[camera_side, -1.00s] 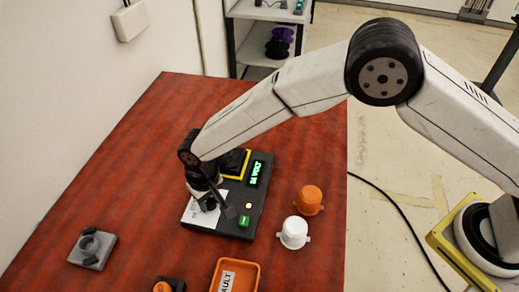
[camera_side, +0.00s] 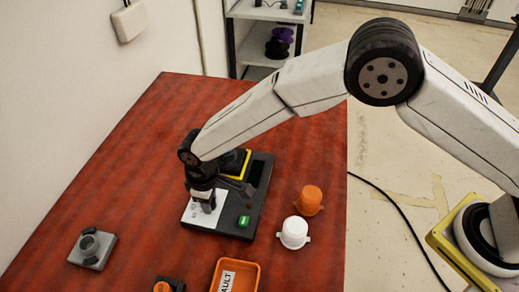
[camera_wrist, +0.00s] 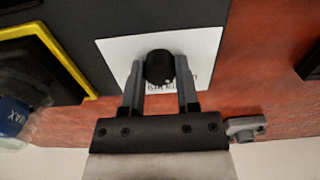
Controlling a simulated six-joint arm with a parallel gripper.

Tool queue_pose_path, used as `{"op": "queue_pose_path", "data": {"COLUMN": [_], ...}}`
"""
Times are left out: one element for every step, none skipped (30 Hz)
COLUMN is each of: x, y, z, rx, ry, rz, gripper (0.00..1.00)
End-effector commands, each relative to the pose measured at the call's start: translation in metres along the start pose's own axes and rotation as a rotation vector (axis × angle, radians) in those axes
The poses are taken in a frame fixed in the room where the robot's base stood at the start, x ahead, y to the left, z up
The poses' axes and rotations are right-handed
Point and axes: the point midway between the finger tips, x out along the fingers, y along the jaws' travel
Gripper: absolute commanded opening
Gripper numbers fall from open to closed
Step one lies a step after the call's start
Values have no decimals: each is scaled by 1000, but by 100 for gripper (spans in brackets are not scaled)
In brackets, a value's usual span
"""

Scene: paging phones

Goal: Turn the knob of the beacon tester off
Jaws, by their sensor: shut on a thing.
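The beacon tester (camera_side: 235,230) is a dark flat box on the red table, with a white label plate (camera_side: 190,212), a green button (camera_side: 244,221), a yellow-framed dark part and a display (camera_side: 256,172) that is dark. Its knob (camera_wrist: 159,66) is a black round cap on the white plate in the wrist view. My gripper (camera_wrist: 160,76) is shut on the knob, one finger on each side of it. In the side view my gripper (camera_side: 206,202) points down over the white plate and hides most of the knob.
An orange cap (camera_side: 309,200) and a white cap (camera_side: 293,233) stand right of the tester. An orange tray (camera_side: 252,278) with a label lies in front. A grey block with a ring (camera_side: 91,248) sits at the left. The table behind the tester is clear.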

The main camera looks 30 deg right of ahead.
Motion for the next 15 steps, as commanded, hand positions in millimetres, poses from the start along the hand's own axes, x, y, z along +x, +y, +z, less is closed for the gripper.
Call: {"op": "queue_pose_path", "data": {"x": [0,0,0,0,0,0,0,0,0,0,0,0,0,0,0], "y": [0,0,0,0,0,0,0,0,0,0,0,0,0,0,0], "z": [0,0,0,0,0,0,0,0,0,0,0,0,0,0,0], "rx": [-4,-4,-4,-4,-4,-3,-3,-3,-3,-3,-3,-3,-3,-2,-2], "ry": [0,0,0,0,0,0,0,0,0,0,0,0,0,0,0], "rz": [1,1,1,1,1,1,1,1,1,1,1,1,1,1,1], "gripper": [0,0,0,0,0,0,0,0,0,49,58,71,75,75,75]}}
